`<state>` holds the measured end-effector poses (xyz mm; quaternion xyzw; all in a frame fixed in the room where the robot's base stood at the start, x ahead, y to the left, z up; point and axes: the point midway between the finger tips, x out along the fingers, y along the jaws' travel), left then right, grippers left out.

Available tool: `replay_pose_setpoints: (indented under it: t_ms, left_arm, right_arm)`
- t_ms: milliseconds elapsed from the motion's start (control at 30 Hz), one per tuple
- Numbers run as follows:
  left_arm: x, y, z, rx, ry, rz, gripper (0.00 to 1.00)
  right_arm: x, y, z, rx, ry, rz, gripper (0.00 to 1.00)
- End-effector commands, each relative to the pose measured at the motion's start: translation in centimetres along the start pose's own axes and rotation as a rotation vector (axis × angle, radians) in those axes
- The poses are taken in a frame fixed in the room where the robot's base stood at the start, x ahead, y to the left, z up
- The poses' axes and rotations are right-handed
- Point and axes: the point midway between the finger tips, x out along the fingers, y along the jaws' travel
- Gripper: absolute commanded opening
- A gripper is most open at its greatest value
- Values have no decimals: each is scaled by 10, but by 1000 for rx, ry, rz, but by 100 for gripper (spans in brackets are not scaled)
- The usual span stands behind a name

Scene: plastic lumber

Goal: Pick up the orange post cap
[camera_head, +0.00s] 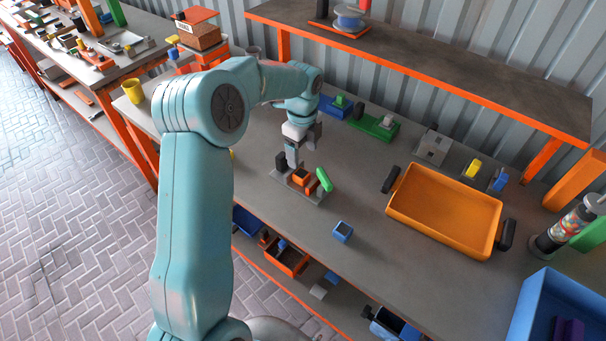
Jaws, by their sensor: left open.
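A small orange piece (300,177), which looks like the orange post cap, sits on a grey base plate (317,199) on the workbench. My left gripper (293,163) points down just above the orange piece. It is open; the fingers partly overlap in this view, and I cannot tell whether they touch the piece. My right gripper is not in view.
A blue cube (342,231) lies in front on the bench (375,265). An orange tray (440,241) with black handles is to the right, and a blue bin (545,290) is at the lower right corner. Green (374,128) and grey holders (433,147) stand behind, below a raised shelf (430,55).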

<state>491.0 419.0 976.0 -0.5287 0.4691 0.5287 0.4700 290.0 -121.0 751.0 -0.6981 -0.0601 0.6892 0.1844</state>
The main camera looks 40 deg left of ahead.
Motion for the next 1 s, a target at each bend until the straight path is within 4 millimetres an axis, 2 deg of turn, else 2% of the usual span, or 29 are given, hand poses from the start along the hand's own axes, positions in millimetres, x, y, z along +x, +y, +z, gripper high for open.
replay_pose_setpoints:
  t_ms: [100, 333, 600, 867, 967, 1000]
  left_arm:
    - [19, 1, 0, -1, 1, 3, 72]
    - [37, 2, -1, -1, 1, 4, 72]
    - [77, 5, -3, -1, 0, 2, 72]
    - [81, 4, -3, -1, 0, -1, 72]
    - [81, 4, -3, -1, 0, 0, 43]
    - [81, 4, -3, -1, 0, 0, 30]
  right_arm:
    - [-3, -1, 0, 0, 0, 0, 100]
    - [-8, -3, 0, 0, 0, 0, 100]
    - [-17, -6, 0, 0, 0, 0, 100]
    - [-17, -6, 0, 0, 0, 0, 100]
    - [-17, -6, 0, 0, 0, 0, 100]
    - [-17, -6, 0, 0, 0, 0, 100]
